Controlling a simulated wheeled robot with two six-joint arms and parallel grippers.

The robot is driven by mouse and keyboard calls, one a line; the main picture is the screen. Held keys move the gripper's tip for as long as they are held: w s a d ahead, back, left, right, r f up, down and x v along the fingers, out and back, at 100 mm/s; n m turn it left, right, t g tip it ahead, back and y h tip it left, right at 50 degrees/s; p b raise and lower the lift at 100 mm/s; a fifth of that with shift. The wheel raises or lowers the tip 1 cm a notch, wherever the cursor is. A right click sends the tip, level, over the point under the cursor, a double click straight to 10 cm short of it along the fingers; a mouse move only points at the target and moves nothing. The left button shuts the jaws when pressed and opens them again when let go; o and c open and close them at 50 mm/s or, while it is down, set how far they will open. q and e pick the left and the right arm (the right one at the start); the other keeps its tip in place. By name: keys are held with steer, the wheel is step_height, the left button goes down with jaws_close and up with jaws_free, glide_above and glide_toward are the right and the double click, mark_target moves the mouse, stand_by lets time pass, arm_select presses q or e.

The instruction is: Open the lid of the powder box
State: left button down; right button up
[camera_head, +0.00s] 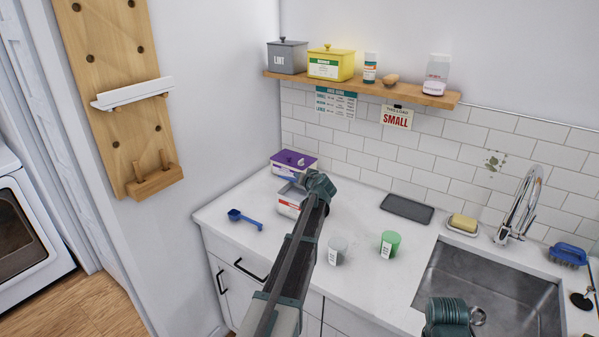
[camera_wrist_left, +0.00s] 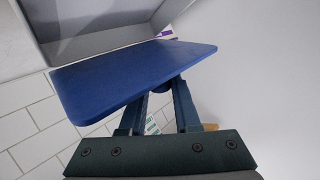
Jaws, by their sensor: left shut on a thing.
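The powder box (camera_head: 289,207), pale with a red and blue label, stands on the counter, and its grey inside shows from above. In the left wrist view its grey inside (camera_wrist_left: 105,18) is at the top, with the flat blue lid (camera_wrist_left: 125,75) tilted away from it. My left gripper (camera_wrist_left: 160,95) is shut on the lid at a small dark knob. In the head view my left gripper (camera_head: 318,186) is at the box's right side, and the lid is hidden. Part of my right arm's end (camera_head: 448,314) shows over the sink; its fingers cannot be made out.
A purple-lidded box (camera_head: 293,161) stands close behind. A blue scoop (camera_head: 244,218) lies left, and a grey cup (camera_head: 337,250) and green cup (camera_head: 390,243) stand right. A dark tray (camera_head: 407,209) and the sink (camera_head: 490,285) are farther right. A wooden shelf (camera_head: 360,87) hangs above.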

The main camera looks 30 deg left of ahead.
arm_select(q)
steer(key=shift+w+r+m+g+p, duration=0.7)
steer(key=shift+w+g+p, duration=0.15)
steer(key=shift+p, duration=0.6)
steer(key=shift+f, duration=0.1)
steer(key=shift+h, duration=0.3)
steer(key=c, duration=0.6)
jaws_free()
steer(key=shift+c, duration=0.2)
steer(key=p+v, duration=0.6)
steer(key=v, duration=0.7)
steer(key=shift+s+d+p, duration=0.2)
steer(key=shift+d+p, duration=0.15)
steer(key=shift+p, duration=0.05)
